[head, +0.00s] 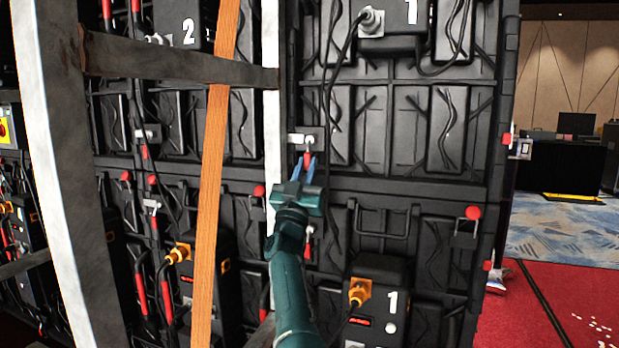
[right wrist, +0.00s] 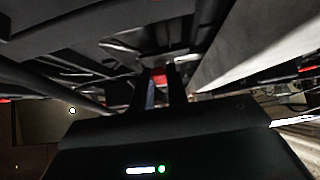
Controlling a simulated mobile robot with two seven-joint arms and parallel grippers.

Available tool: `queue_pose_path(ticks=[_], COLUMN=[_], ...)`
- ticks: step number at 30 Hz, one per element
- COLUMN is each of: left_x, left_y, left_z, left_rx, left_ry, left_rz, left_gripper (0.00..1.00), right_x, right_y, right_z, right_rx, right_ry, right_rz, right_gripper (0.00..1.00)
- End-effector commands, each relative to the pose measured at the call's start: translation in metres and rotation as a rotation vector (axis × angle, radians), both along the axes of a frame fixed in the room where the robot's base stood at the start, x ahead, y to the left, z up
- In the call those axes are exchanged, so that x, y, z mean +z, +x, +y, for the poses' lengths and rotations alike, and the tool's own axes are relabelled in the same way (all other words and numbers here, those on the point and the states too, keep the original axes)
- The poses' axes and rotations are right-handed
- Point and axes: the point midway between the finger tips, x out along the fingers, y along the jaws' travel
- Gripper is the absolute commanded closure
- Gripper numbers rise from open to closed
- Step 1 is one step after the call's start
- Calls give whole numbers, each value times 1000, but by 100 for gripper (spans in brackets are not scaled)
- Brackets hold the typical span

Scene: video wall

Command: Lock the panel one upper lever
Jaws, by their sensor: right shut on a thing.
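The upper lever (head: 308,146) of panel one is a small metal latch with a red handle, at the left edge of the upper black panel (head: 389,125) marked 1. My right gripper (head: 304,162) is shut on the red handle, which hangs roughly straight down between its blue fingers. The right wrist view shows the red handle (right wrist: 158,74) between the two dark fingers (right wrist: 160,92). The fingers hide part of the handle. I cannot tell how the latch meets its catch. My left gripper is not in view.
A white post (head: 271,90) stands just left of my right gripper, with a dark crossbar (head: 180,66) and a wooden post (head: 214,150) farther left. Black cables (head: 335,80) hang close to the lever. A red knob (head: 473,212) is at lower right. Open floor lies at far right.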

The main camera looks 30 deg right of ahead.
Motion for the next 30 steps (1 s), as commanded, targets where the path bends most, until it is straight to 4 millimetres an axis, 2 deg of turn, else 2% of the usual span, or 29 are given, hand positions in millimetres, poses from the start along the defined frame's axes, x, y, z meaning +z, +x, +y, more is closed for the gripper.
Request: queue_pose_path(ticks=[17,18,25,30], left_x=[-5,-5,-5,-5], left_y=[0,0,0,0], left_z=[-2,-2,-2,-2], left_rx=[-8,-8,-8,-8], left_ry=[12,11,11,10], left_rz=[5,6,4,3], left_gripper=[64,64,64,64], right_x=[0,0,0,0], right_y=[2,2,2,1], right_z=[1,1,1,1], right_rx=[2,2,1,1], right_ry=[21,21,19,19], right_rz=[-22,-22,-22,-22], right_gripper=[100,81,63,63])
